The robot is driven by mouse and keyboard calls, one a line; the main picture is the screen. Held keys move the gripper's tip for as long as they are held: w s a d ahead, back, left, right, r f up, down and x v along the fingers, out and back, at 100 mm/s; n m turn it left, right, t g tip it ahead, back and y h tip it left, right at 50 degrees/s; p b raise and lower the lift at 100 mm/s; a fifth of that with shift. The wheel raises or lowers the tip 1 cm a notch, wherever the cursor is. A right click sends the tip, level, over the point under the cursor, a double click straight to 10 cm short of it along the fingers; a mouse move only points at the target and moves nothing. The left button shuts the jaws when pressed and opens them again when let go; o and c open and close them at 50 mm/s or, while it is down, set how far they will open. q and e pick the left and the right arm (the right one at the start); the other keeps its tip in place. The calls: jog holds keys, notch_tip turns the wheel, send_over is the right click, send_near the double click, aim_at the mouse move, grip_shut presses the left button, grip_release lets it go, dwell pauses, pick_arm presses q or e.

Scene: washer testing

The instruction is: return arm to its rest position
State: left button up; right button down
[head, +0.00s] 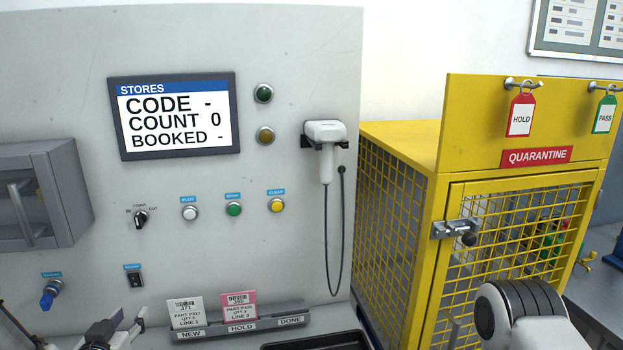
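My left gripper (112,335) shows only in part at the bottom left edge of the head view, as dark and grey pieces in front of the grey panel (300,60). Its fingertips are not clear enough to tell open from shut, and I see nothing held in it. A white rounded link of my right arm (540,325) with dark rings shows at the bottom right, in front of the yellow cage. My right gripper is out of view.
A yellow quarantine cage (395,134) with a latch (456,230) stands at the right. A scanner (325,140) hangs on the panel beside the stores screen (174,115). A card rack (240,320) holds two cards. A black tray (318,342) lies at the bottom.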

pick_arm(q)
jog(key=s+d+f+g+h+b, duration=0.1)
jog(key=s+d+f+g, duration=0.15)
jog(key=s+f, duration=0.45)
jog(key=s+d+f+m+g+h+b, duration=0.15)
jog(key=f+g, duration=0.25)
jog(key=f, duration=0.7)
jog(key=s+d+f+g, duration=0.3)
jog(key=s+f, duration=0.2)
jog(key=f, duration=0.3)
jog(key=s+d+f+g, duration=0.1)
jog(key=s+f+g, duration=0.2)
jog(key=s+f, duration=0.2)
jog(key=s+d+f+g, duration=0.1)
jog(key=s+f+g, duration=0.2)
jog(key=s, duration=0.8)
notch_tip(320, 180, down, 2)
jog(key=shift+s+d+f+b, duration=0.15)
jog(key=shift+s+d+b, duration=0.15)
jog(key=shift+d+b, duration=0.15)
